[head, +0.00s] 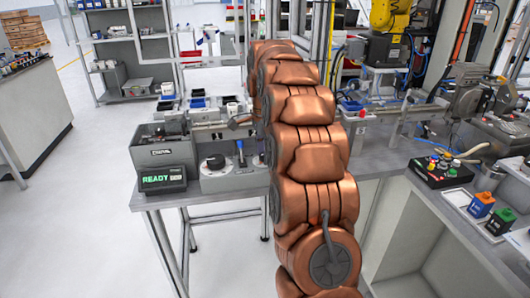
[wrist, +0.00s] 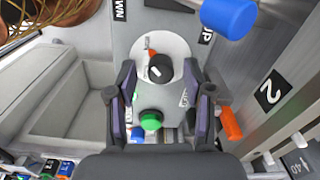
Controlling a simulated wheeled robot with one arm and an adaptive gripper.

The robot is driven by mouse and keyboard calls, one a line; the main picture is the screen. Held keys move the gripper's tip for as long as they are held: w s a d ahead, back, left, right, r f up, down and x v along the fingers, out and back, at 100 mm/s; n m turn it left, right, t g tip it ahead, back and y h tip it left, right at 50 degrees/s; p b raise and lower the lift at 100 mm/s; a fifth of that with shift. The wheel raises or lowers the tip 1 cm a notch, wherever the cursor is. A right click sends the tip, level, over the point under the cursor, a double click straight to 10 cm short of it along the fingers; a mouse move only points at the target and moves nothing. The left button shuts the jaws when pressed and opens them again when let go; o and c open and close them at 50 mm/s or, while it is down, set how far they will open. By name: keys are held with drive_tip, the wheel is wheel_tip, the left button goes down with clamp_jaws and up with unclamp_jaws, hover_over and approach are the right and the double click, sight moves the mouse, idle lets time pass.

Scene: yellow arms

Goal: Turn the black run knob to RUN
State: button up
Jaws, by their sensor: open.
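The black knob (wrist: 161,67) shows in the wrist view on a pale round plate, with a white pointer mark on it and a small orange-red mark beside it. A black knob (head: 215,161) also shows in the head view on the grey control panel, left of my arm. My gripper (wrist: 160,92) is open and empty, its two dark fingers spread on either side of the plate's lower part. The knob appears between and slightly above the fingertips, with no finger seen touching it. In the head view my arm hides most of the gripper.
A green button (wrist: 150,120) shows between the fingers. A grey bin (wrist: 75,100) lies left. The lit display (head: 163,179) reads READY. An orange piece (wrist: 230,122) is by the right finger.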

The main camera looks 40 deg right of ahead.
drive_tip(key=shift+r, duration=0.1)
drive_tip(key=shift+r, duration=3.65)
drive_tip(key=shift+a, duration=0.1)
